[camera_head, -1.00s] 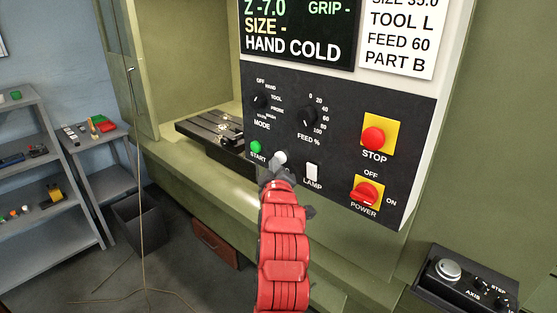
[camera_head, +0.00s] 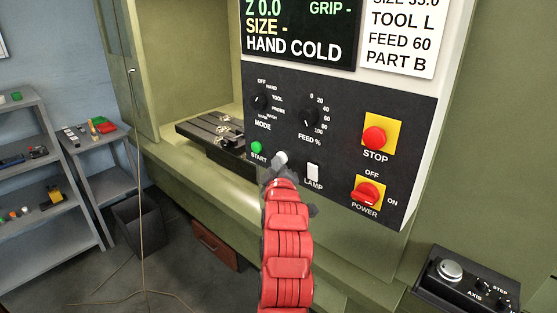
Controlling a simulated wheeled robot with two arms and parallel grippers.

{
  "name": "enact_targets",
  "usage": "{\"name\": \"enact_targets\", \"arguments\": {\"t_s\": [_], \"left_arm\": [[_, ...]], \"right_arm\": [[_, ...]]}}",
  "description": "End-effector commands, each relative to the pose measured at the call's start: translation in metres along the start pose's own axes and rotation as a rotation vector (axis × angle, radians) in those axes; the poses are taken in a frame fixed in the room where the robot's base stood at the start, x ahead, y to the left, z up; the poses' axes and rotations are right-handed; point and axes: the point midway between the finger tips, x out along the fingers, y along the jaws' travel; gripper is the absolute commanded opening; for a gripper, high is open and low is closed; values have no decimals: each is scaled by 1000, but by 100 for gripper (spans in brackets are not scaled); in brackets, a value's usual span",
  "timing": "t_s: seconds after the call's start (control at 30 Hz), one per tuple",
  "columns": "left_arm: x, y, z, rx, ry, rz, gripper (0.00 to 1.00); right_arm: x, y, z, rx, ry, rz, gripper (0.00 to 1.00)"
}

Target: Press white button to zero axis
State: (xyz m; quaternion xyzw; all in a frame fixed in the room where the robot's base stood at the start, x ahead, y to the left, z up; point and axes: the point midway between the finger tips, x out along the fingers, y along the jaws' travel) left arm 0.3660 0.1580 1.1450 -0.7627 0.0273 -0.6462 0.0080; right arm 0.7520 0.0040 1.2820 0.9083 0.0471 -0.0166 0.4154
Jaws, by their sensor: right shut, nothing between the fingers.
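The white button (camera_head: 281,158) is on the dark control panel, between the green START button (camera_head: 256,147) and the white LAMP switch (camera_head: 313,172). My right gripper (camera_head: 274,168) is shut and empty, its dark tip just below the white button. The tip hides the button's lower edge, and I cannot tell whether they touch. The screen (camera_head: 297,38) reads Z 0.0, SIZE -, GRIP - and HAND COLD. My left gripper is not in view.
The red STOP button (camera_head: 374,139) and red POWER switch (camera_head: 367,193) sit to the right on the panel. MODE (camera_head: 259,102) and FEED (camera_head: 308,117) knobs are above. A pendant box (camera_head: 449,270) is at lower right. Shelves (camera_head: 40,175) stand at left.

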Motion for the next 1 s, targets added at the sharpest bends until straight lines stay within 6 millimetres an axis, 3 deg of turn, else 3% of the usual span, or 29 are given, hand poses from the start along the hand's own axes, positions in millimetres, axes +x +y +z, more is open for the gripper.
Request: {"name": "enact_targets", "arguments": {"t_s": [1.0], "left_arm": [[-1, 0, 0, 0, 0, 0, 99]], "right_arm": [[-13, -9, -7, 0, -2, 3, 0]]}}
